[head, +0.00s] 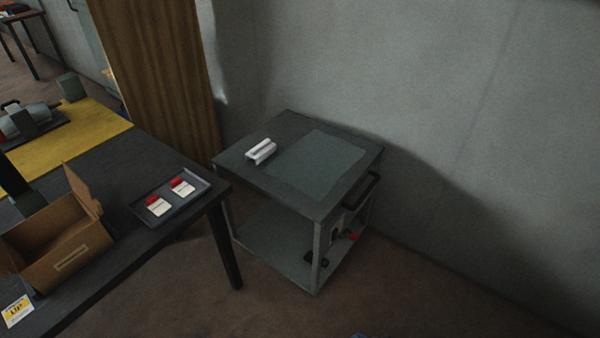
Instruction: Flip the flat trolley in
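A grey two-level trolley (228,170) stands on the floor near the wall, in the middle of the head view. It has a flat top with a paler grey panel (320,163) on it, corner legs, a lower shelf (270,243) and a dark handle (362,190) on its right side. A small white bracket-like piece (261,151) lies on the top at the left. Small dark and red parts (351,237) show low on the right side; I cannot tell what they are. Neither of my grippers is in view.
A dark table (150,235) at the left bears an open cardboard box (85,255), a tray (196,203) with two red-and-white items and a yellow mat (90,140). A wooden panel (160,80) stands behind. Brown floor (420,300) is clear at the lower right.

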